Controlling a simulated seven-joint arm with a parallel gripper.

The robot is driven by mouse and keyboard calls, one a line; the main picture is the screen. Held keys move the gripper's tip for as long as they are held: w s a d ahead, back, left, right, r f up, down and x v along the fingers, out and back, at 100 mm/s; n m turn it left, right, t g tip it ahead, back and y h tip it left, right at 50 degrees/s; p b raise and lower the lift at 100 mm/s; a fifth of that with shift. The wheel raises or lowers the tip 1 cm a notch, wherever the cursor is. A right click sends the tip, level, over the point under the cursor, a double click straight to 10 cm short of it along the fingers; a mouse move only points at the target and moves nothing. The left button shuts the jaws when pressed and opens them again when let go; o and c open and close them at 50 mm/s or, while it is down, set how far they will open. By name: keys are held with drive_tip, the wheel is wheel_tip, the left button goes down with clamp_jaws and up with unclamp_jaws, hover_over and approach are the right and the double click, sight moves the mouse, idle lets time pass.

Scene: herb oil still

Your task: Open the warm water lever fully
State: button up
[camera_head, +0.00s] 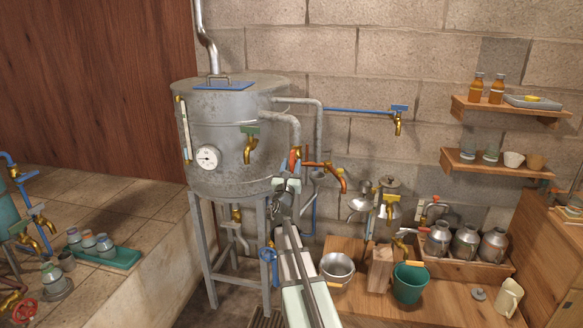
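A brass tap (338,177) with an orange-red pipe and spout is on the right side of the grey metal still (225,140). An orange-red lever-like part (295,158) shows at its left end; I take this to be the warm water lever, but no label is readable. My gripper (288,183) is at the end of my arm, which reaches up from the bottom middle, and appears just below this part in the picture. Whether they touch cannot be told. The fingers are small and partly hidden, so their opening is unclear.
A blue-levered tap (397,118) is on the back wall, and a green-levered tap (249,145) on the still. A metal pot (337,268), a green bucket (409,282) and several metal cans stand on the wooden bench at right.

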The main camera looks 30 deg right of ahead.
drive_tip(key=v, duration=1.4)
idle(1.0)
